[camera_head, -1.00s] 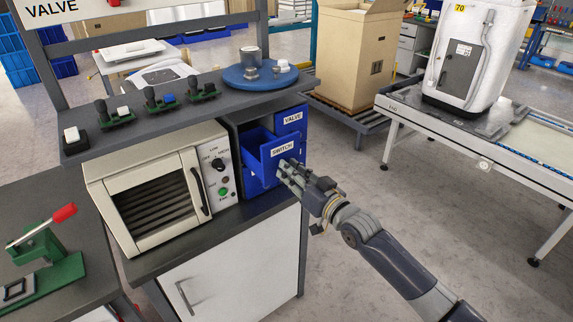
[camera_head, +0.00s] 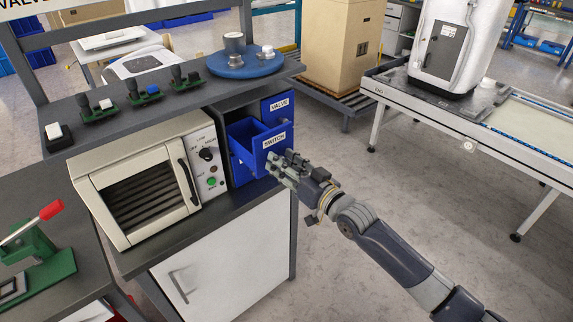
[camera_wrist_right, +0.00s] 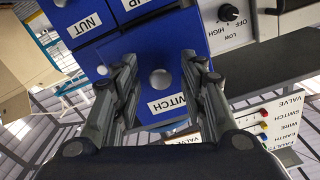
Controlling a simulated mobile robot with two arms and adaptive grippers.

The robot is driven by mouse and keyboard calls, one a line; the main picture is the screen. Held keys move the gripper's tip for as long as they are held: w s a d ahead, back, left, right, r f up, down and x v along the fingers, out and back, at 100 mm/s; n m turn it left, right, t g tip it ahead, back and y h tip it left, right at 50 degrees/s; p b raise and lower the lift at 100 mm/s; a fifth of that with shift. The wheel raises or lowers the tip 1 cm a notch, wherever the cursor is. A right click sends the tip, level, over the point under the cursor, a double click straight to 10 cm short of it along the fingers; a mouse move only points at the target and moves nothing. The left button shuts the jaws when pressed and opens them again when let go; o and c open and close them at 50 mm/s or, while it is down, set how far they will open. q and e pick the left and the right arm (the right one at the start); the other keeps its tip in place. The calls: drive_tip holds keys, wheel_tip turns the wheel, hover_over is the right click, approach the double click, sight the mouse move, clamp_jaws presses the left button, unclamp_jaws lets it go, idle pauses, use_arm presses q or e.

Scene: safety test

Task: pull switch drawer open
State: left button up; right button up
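The blue SWITCH drawer (camera_head: 273,147) stands partly out of its grey cabinet beside the toaster oven, and its inside shows from above. In the right wrist view the blue drawer front (camera_wrist_right: 151,50) bears a white SWITCH label and a round pale knob (camera_wrist_right: 161,79). My right gripper (camera_head: 274,172) is at the lower part of the drawer front. In the wrist view its two fingers (camera_wrist_right: 160,68) are spread, one on each side of the knob, with a visible gap to it. Whether the fingertips touch the drawer front is unclear. My left gripper is out of view.
The closed VALVE drawer (camera_head: 279,107) is above. The toaster oven (camera_head: 140,185) stands left of the drawers. A blue round turntable (camera_head: 247,66) and several switches are on the shelf above. A conveyor (camera_head: 480,118) stands at the right; the floor in front is clear.

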drive_tip(key=v, duration=1.2)
drive_tip(key=w+d+f+m+g+h, duration=0.1)
drive_tip(key=d+f+h, duration=0.25)
drive_tip(key=f, duration=0.55)
drive_tip(key=d+f+m+h, duration=0.15)
drive_tip(key=d+f, duration=0.25)
drive_tip(key=f, duration=0.6)
drive_tip(key=s+d+f+g+h, duration=0.25)
drive_tip(key=s+f, duration=0.25)
drive_tip(key=f, duration=0.6)
drive_tip(key=s+d+f+g+h, duration=0.15)
drive_tip(key=s+d+f, duration=0.35)
drive_tip(key=f, duration=0.6)
drive_tip(key=s+f+g+h, duration=0.1)
drive_tip(key=s+f+g, duration=0.3)
drive_tip(key=s+f, duration=0.95)
drive_tip(key=s+a+f+g, duration=0.1)
drive_tip(key=s+f+g, duration=0.1)
drive_tip(key=s, duration=1.1)
drive_tip(key=s+a+f+n+g, duration=0.1)
drive_tip(key=s+f, duration=0.3)
drive_tip(key=s, duration=0.9)
drive_tip(key=shift+f+g+h, duration=0.3)
drive_tip(key=shift+f+g, duration=0.05)
drive_tip(key=shift+g, duration=0.45)
